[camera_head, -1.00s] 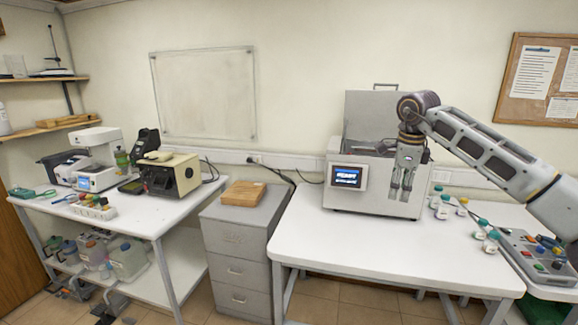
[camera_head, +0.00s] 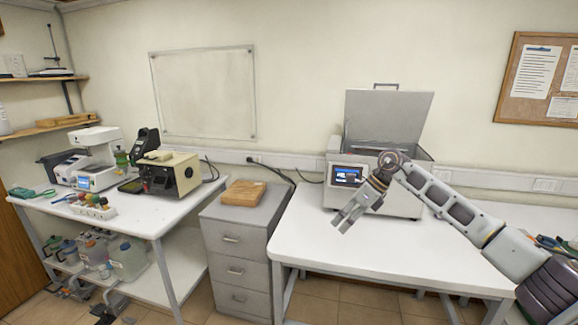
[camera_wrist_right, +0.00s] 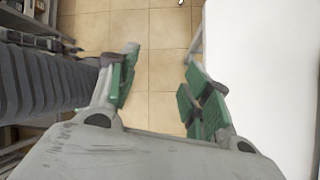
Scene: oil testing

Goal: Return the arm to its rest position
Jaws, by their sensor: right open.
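My right arm comes in from the right in the head view, and its gripper (camera_head: 342,222) hangs over the white table in front of the grey machine, pointing down and to the left. In the right wrist view my right gripper (camera_wrist_right: 160,95) is open, with its green finger pads apart and nothing between them. Tiled floor shows below the fingers, and the white table edge is just to their right. My left gripper is not in view.
The grey machine (camera_head: 410,125) with a small screen stands with its lid raised on the white table (camera_head: 405,255). A grey drawer cabinet (camera_head: 235,240) with a wooden block (camera_head: 243,193) is to the left. The left table (camera_head: 140,215) holds instruments and bottles. The table's front left is clear.

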